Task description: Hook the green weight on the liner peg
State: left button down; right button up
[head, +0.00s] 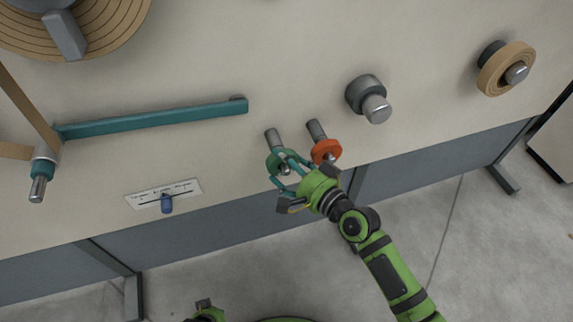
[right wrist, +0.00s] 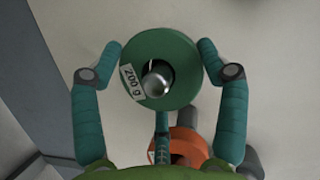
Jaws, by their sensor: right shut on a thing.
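The green weight (head: 279,163) is a thick ring at the outer end of a short grey peg (head: 273,138) on the upright panel. In the right wrist view the green weight (right wrist: 178,56) has a "200 g" label, and the round metal peg tip (right wrist: 157,80) shows inside its hole. My right gripper (head: 283,168) is shut on the green weight; in the wrist view its teal fingers (right wrist: 162,70) touch the rim on both sides. A green and dark part at the bottom edge may be my left gripper (head: 204,311); its fingers do not show. No peg is labelled as the liner peg.
An orange weight (head: 326,150) hangs on the peg close to the right. A grey roller (head: 370,98) and a tan roll (head: 504,69) are further right. A teal bar (head: 155,118), a metal roller (head: 41,176) with tan web and a blue-pointer scale (head: 167,203) are left.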

jog(key=o, duration=1.7)
jog(key=shift+o, duration=0.2)
